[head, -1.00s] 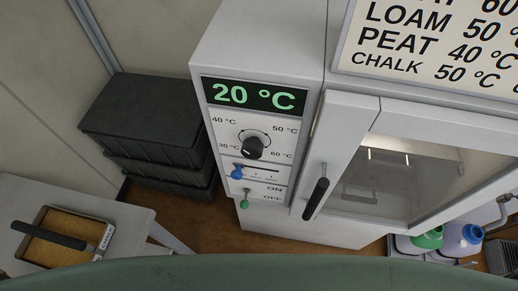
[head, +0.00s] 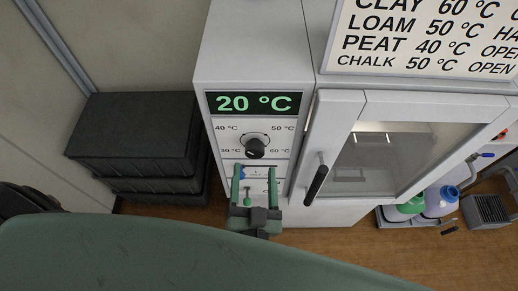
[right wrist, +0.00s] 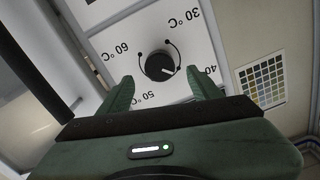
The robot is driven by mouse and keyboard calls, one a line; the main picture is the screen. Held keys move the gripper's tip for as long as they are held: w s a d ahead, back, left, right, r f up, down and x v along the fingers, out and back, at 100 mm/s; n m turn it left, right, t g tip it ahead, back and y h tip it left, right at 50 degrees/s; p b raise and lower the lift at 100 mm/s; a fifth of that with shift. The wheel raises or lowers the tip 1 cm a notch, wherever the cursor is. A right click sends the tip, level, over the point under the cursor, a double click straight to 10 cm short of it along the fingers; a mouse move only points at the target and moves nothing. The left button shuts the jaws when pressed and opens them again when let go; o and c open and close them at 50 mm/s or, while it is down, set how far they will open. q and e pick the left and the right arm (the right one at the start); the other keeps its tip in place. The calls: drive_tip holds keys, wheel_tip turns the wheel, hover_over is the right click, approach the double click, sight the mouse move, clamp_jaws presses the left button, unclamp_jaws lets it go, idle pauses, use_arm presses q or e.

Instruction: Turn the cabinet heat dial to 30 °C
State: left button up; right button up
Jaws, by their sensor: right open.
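The black heat dial (head: 255,147) is on the white cabinet's front panel, below a green display (head: 254,103) reading 20 °C. Labels 30, 40, 50 and 60 °C surround it. The dial (right wrist: 161,67) is also in the right wrist view, where its pale mark lies at the knob's lower right; I cannot tell the exact setting. My right gripper (head: 254,171) is open and empty, just below the dial. In the right wrist view, its fingers (right wrist: 160,80) appear on either side of the dial, with no visible contact. My left gripper is not in view.
The cabinet door's black handle (head: 316,184) is right of the panel. Black stacked crates (head: 135,130) stand left.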

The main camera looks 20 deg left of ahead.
sight(255, 155)
drive_tip(key=p+x, duration=0.2)
drive_tip(key=x, duration=0.3)
drive_tip(key=shift+w+a+r+p, duration=0.1)
drive_tip(key=shift+w+r+p, duration=0.05)
drive_tip(key=shift+w+p, duration=0.15)
drive_tip(key=shift+w+a, duration=0.1)
drive_tip(key=shift+w, duration=0.3)
drive_tip(key=shift+f, duration=0.2)
drive_tip(key=shift+c, duration=0.3)
